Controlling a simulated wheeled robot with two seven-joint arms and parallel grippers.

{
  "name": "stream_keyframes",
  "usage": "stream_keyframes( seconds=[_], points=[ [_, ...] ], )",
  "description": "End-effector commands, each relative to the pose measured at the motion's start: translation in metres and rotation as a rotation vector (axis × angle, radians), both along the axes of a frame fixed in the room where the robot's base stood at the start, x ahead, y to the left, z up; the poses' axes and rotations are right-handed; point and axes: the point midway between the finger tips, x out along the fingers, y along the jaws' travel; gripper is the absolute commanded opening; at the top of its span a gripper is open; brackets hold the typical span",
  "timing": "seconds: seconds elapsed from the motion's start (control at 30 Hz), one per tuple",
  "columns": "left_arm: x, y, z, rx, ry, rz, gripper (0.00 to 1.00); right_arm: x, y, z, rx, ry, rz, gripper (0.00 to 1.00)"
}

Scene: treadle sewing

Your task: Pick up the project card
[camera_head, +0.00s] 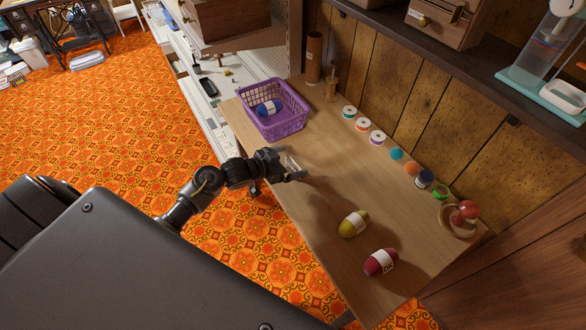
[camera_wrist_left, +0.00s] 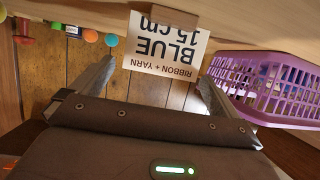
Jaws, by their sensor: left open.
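The project card is a white card (camera_wrist_left: 168,45) printed "RIBBON + YARN", "BLUE", "15 cm"; it appears upside down in the left wrist view. A brown piece (camera_wrist_left: 165,15) borders its far edge. My left gripper (camera_wrist_left: 157,74) is open, with one finger on each side of the card in that view. Whether either finger touches it, I cannot tell. In the head view my left gripper (camera_head: 294,167) is over the left edge of the wooden worktop (camera_head: 320,205); the card is not clearly readable there. My right gripper is not in view.
A purple basket (camera_head: 277,123) with blue yarn (camera_head: 268,108) stands behind the gripper. Yellow yarn (camera_head: 354,223) and red yarn (camera_head: 380,262) lie nearer. Several spools and small balls line the back wall, with a pincushion (camera_head: 465,211) at right. The worktop's middle is clear.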

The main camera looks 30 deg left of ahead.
Motion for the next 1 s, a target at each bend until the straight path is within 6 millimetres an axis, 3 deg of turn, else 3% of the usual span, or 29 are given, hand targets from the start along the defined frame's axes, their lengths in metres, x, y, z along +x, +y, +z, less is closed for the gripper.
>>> stream_keyframes(
  seconds=[0.2, 0.5, 0.8, 1.0],
  points=[
    [0.024, -0.012, -0.012, -0.002, 0.000, 0.001, 1.00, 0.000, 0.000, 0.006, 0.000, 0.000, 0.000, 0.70],
    [0.028, -0.013, -0.015, 0.001, -0.001, 0.001, 1.00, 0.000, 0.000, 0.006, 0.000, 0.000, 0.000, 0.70],
    [0.028, -0.013, -0.015, 0.001, 0.000, 0.000, 0.62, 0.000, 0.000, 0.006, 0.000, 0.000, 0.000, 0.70],
    [0.028, -0.013, -0.015, 0.001, 0.000, 0.000, 0.59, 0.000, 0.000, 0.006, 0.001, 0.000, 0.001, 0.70]
  ],
)
